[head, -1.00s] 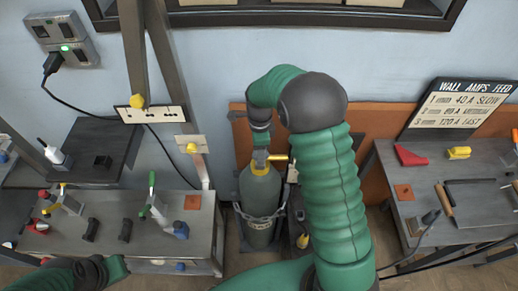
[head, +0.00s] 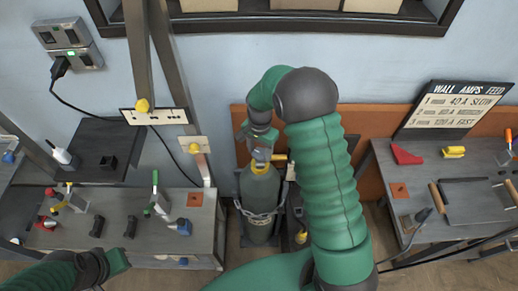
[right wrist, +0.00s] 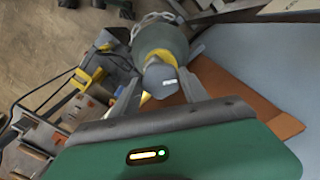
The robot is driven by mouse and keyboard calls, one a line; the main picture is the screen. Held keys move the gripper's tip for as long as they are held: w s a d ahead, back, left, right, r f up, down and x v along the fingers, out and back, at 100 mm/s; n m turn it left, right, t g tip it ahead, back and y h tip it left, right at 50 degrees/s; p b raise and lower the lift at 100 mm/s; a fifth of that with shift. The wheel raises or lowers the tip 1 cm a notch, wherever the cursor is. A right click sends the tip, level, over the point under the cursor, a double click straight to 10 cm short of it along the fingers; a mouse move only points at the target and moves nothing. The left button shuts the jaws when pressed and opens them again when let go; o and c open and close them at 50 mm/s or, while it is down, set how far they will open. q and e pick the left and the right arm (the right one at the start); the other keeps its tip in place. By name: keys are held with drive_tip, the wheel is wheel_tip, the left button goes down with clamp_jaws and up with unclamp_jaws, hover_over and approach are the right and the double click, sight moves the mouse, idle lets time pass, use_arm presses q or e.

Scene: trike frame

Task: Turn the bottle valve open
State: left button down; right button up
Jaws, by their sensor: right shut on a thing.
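The grey-green gas bottle (head: 259,205) stands upright against the wall, with a chain around its body. Its grey valve knob (right wrist: 160,80) shows in the right wrist view between the two fingers of my right gripper (right wrist: 158,92). In the head view my right gripper (head: 262,150) reaches down onto the bottle top from above and is shut on the valve. My wrist partly hides the valve there. A yellow fitting (head: 279,157) sticks out beside it. My left gripper (head: 118,262) is low at the left, away from the bottle; its fingers are not clear.
A grey bench (head: 150,243) with clamps and small tools stands at the left. A table (head: 400,170) with a red piece, a yellow piece and hand tools stands at the right. A sign (head: 458,110) leans behind it. An orange panel (head: 375,122) backs the bottle.

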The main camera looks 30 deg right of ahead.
drive_tip(key=n, duration=0.3)
drive_tip(key=n+p, duration=0.1)
drive_tip(key=n, duration=0.2)
drive_tip(key=shift+w+d+r+p, duration=0.15)
drive_tip(key=shift+d+r+p, duration=0.05)
drive_tip(key=shift+p, duration=0.1)
drive_tip(key=n+p, duration=0.1)
drive_tip(key=n, duration=0.5)
drive_tip(key=shift+n, duration=0.4)
drive_tip(key=n+p, duration=0.2)
drive_tip(key=n, duration=0.4)
drive_tip(key=shift+w, duration=0.1)
drive_tip(key=n+p, duration=0.2)
drive_tip(key=n, duration=0.3)
drive_tip(key=shift+n, duration=0.4)
drive_tip(key=shift+f, duration=0.1)
drive_tip(key=o, duration=1)
drive_tip(key=shift+a, duration=0.1)
drive_tip(key=o, duration=0.4)
drive_tip(key=shift+f, duration=0.15)
drive_tip(key=shift+c, duration=0.2)
